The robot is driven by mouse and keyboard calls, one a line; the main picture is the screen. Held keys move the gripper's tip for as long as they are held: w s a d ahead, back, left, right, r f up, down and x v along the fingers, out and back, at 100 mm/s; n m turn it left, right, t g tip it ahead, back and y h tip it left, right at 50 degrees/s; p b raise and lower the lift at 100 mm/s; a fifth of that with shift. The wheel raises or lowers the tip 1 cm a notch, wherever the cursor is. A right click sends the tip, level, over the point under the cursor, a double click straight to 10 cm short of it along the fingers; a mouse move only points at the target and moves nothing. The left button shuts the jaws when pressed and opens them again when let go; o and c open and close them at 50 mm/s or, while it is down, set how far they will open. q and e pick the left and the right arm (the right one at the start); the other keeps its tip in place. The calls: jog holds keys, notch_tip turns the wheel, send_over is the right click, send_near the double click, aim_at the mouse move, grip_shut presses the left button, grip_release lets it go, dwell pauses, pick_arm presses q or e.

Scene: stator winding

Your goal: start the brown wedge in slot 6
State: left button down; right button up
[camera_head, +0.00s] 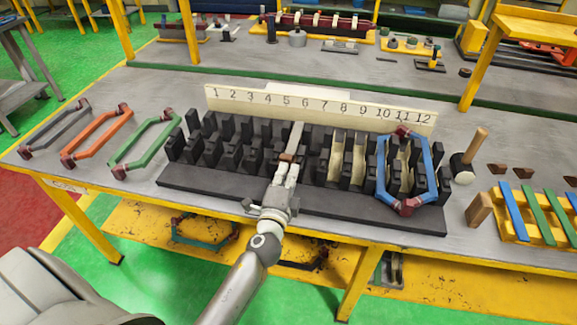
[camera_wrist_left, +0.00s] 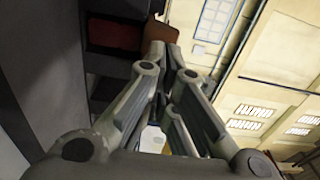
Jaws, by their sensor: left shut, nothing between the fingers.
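The dark stator block (camera_head: 330,204) has rows of black teeth and a number board (camera_head: 320,104) marked 1 to 12 behind it. A small brown wedge (camera_head: 287,157) sits at the near end of a pale grey strip (camera_head: 295,137), in a slot roughly below numbers 5 and 6. My left gripper (camera_head: 288,168) is shut, its tips right at the wedge. In the left wrist view the brown piece (camera_wrist_left: 160,33) is just beyond the closed fingertips (camera_wrist_left: 166,50); I cannot tell whether they touch. How far it sits in the slot is hidden. My right gripper is out of view.
A blue coil (camera_head: 427,165) lies over the right slots. Grey, orange and green coils (camera_head: 145,142) lie at left. A mallet (camera_head: 468,158), brown wedges (camera_head: 523,173) and a yellow rack (camera_head: 510,230) with coloured strips are at right. Pale liners (camera_head: 358,155) fill some slots.

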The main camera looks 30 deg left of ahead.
aim_at(287, 157)
pick_arm(q)
jog(key=shift+w+a, duration=0.1)
jog(key=shift+w, duration=0.35)
jog(key=shift+x, duration=0.8)
jog(key=shift+s+r, duration=0.15)
